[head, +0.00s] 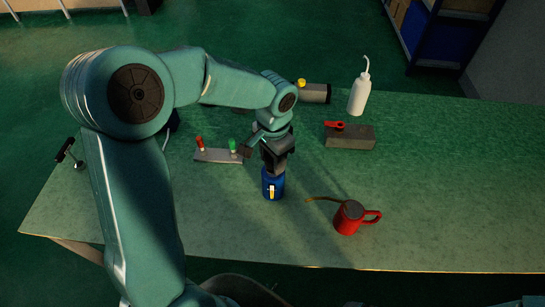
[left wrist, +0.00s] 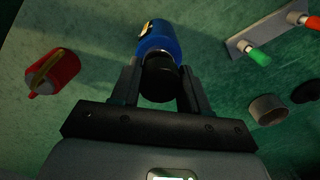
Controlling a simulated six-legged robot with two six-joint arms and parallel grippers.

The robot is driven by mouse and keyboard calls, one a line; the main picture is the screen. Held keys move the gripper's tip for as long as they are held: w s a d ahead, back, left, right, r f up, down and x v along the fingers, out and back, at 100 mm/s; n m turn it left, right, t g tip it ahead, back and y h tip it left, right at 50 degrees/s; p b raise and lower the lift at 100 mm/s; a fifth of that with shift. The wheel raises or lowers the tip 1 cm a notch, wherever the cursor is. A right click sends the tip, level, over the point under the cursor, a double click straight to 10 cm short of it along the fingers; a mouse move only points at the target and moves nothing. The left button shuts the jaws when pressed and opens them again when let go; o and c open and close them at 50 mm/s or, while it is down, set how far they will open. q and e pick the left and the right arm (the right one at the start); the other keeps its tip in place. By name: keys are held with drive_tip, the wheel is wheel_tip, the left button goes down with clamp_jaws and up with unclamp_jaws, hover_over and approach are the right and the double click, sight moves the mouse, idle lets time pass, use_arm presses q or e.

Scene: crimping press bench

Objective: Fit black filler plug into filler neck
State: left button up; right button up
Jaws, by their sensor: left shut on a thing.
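My left gripper (head: 274,158) points down near the middle of the bench, its fingers shut on a black round piece (left wrist: 160,82) that looks like the filler plug. The black piece is directly in line with a blue cylinder (head: 272,186) with a white and yellow label, also in the left wrist view (left wrist: 158,40). I cannot tell whether the two are joined or only overlap. A grey cylinder with a dark top (left wrist: 268,110) stands apart at the right of the left wrist view. It may be the filler neck, but I cannot be sure. My right gripper is not in view.
A red mug-like can (head: 349,218) stands right of the blue cylinder. Behind are a grey block with a red lever (head: 350,137), a white squeeze bottle (head: 359,95) and a yellow-topped grey unit (head: 314,93). A plate with red and green handles (head: 218,156) lies left. The bench's right side is clear.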

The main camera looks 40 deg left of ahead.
use_arm(q)
drive_tip(key=shift+f, duration=0.15)
drive_tip(key=shift+f+b, duration=0.35)
drive_tip(key=shift+b, duration=0.1)
drive_tip(key=shift+r, duration=0.15)
drive_tip(key=shift+r+p, duration=0.4)
drive_tip(key=shift+p, duration=0.05)
drive_tip(key=shift+d, duration=0.1)
idle(1.2)
drive_tip(key=shift+f+b, duration=0.6)
drive_tip(key=shift+b, duration=0.05)
drive_tip(key=shift+r, duration=0.25)
drive_tip(key=shift+r+p, duration=0.45)
drive_tip(key=shift+p, duration=0.05)
